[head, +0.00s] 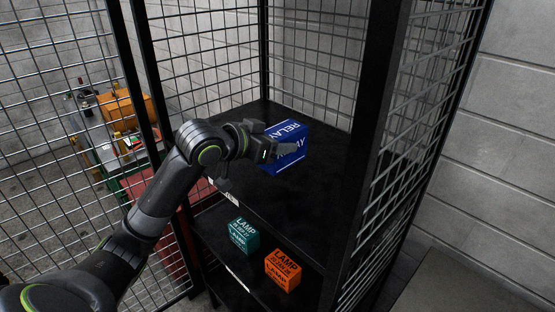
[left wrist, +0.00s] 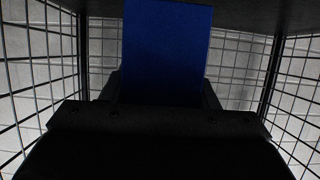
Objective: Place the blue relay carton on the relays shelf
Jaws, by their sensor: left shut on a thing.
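The blue relay carton (head: 290,145) is at the upper shelf (head: 300,203) of a black rack with mesh sides in the head view. Its white RELAY lettering shows. My left gripper (head: 284,151) is shut on the carton, coming in from the left. In the left wrist view, the blue carton (left wrist: 166,55) stands between the two fingers (left wrist: 162,88). I cannot tell whether the carton's base touches the shelf. A small label (head: 231,198) is on the front edge of this shelf, too small to read. My right gripper is not in view.
A teal lamp carton (head: 244,236) and an orange lamp carton (head: 283,270) stand on the lower shelf. Mesh walls and black posts (head: 372,110) bound the rack. The upper shelf is clear around the blue carton. A cart with a tan box (head: 128,108) stands behind the left mesh.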

